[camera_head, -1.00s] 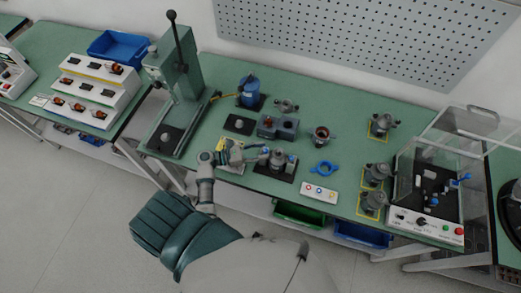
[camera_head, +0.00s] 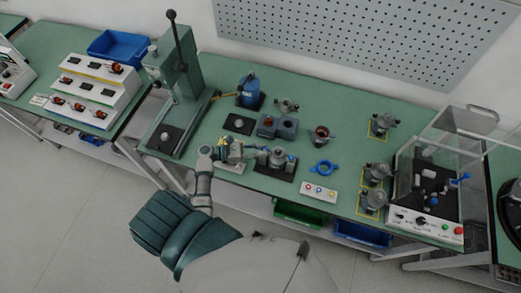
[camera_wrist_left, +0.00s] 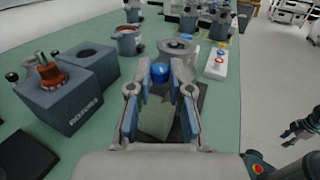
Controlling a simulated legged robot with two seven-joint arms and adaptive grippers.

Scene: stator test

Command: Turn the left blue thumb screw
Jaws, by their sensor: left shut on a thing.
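The stator fixture is a grey round metal part (camera_head: 278,157) on a black base plate (camera_head: 283,174) near the front edge of the green bench. My left gripper (camera_head: 262,152) reaches it from its left side. In the left wrist view, my left gripper (camera_wrist_left: 161,80) has its fingertips on either side of a blue thumb screw (camera_wrist_left: 160,72) and is shut on it. The grey part (camera_wrist_left: 177,47) stands just beyond. The fingers hide part of the screw, so its turn angle cannot be told.
A grey-blue block (camera_head: 278,126) stands behind the fixture. A green press (camera_head: 178,85) stands left. A clear-covered test box (camera_head: 425,198) is at the right.

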